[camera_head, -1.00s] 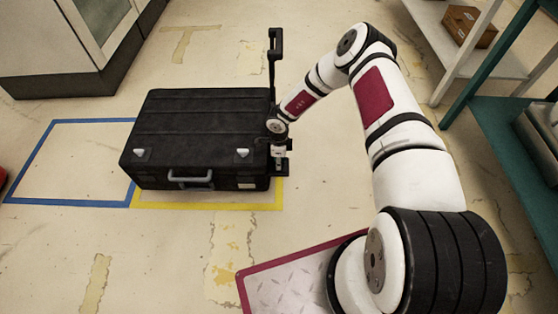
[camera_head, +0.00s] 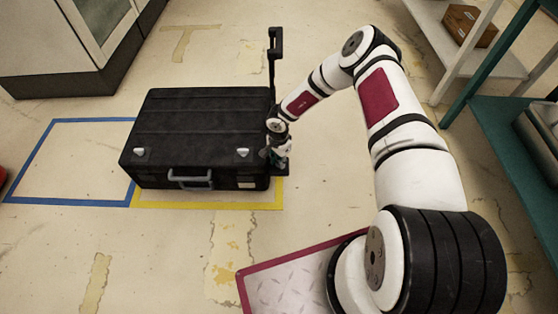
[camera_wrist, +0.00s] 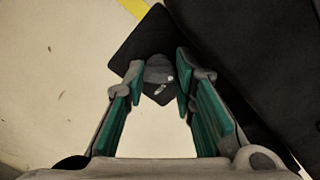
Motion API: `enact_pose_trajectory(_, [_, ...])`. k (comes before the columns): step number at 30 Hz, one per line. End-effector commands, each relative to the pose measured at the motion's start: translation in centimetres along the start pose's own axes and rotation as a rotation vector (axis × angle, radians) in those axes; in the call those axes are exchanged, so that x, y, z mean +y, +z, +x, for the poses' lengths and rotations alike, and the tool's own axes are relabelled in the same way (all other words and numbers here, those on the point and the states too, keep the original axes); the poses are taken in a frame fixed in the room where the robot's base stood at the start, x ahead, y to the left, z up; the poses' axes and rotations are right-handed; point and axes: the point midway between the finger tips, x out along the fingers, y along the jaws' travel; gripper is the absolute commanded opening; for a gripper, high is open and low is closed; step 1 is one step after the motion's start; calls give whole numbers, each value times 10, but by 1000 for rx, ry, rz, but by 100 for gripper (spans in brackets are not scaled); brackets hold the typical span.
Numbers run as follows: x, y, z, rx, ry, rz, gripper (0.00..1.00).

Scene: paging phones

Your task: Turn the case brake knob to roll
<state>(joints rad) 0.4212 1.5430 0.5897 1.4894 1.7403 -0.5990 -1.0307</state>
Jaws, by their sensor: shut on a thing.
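A black case (camera_head: 200,135) stands on the floor in the head view, with a grey front handle (camera_head: 190,178) and a raised black pull handle (camera_head: 274,65) at its right end. In the wrist view the brake knob (camera_wrist: 158,72) is a grey round piece on a dark plate (camera_wrist: 140,42) beside the case (camera_wrist: 240,60). My gripper (camera_wrist: 160,78) has its green-padded fingers on both sides of the knob and is shut on it. In the head view my gripper (camera_head: 279,160) is at the case's right end; the knob is hidden there. Marks on the knob are too small to read.
A yellow floor outline (camera_head: 230,206) shows around the case's front, and a blue outline (camera_head: 70,202) lies to its left. A pale cabinet (camera_head: 50,45) stands at the back left. Shelves (camera_head: 490,60) stand at the right. The floor between is clear.

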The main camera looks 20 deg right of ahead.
Motion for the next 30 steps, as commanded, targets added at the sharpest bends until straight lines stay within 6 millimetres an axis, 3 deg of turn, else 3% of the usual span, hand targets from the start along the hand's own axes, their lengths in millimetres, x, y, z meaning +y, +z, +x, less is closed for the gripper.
enact_pose_trajectory(20, [1,0,0,0,1,-64,0])
enact_pose_trajectory(21, [1,0,0,0,1,-64,29])
enact_pose_trajectory(23, [1,0,0,0,1,-63,43])
enact_pose_trajectory(30, [0,0,0,0,0,-62,45])
